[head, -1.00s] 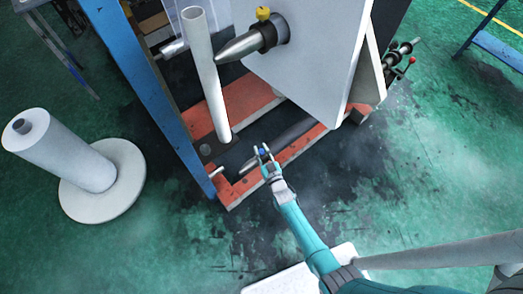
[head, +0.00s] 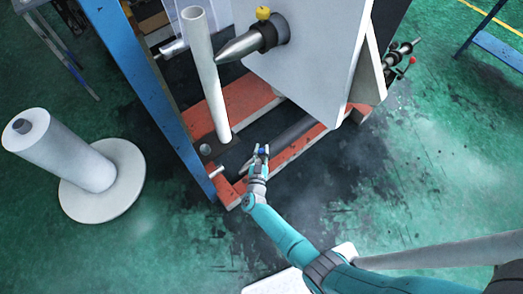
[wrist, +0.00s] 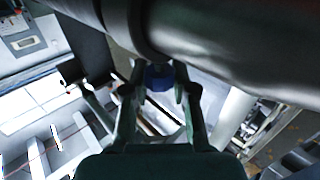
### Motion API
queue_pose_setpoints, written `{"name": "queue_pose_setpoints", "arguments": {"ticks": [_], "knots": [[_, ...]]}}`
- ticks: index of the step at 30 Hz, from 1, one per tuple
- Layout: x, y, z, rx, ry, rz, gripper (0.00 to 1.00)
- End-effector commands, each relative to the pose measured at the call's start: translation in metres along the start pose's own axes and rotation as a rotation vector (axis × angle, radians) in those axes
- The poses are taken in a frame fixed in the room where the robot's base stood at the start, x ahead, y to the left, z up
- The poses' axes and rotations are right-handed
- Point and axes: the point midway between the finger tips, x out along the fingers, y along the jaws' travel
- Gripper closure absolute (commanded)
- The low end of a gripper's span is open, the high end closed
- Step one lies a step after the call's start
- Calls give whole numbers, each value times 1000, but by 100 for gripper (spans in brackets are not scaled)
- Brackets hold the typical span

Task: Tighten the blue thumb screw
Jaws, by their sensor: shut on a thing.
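The blue thumb screw (wrist: 158,77) sits between my gripper's fingers in the wrist view, just below a thick dark grey cylinder (wrist: 220,30). In the head view the blue screw (head: 262,151) is a small blue spot at my gripper's tip. My gripper (head: 261,154) is shut on the screw, low beside the orange base frame. In the wrist view my gripper (wrist: 160,92) has one finger on each side of the screw. The screw's shaft and its hole are hidden.
A blue post (head: 140,90) and a white upright tube (head: 207,80) stand left of my gripper. A grey cone with a yellow knob (head: 263,13) and a large light panel (head: 310,60) are above. A white roll (head: 65,155) stands at left.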

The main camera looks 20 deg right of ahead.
Motion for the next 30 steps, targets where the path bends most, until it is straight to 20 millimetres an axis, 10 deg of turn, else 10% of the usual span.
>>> {"name": "queue_pose_setpoints", "arguments": {"ticks": [30], "knots": [[1,0,-1,0,2,459,100]]}}
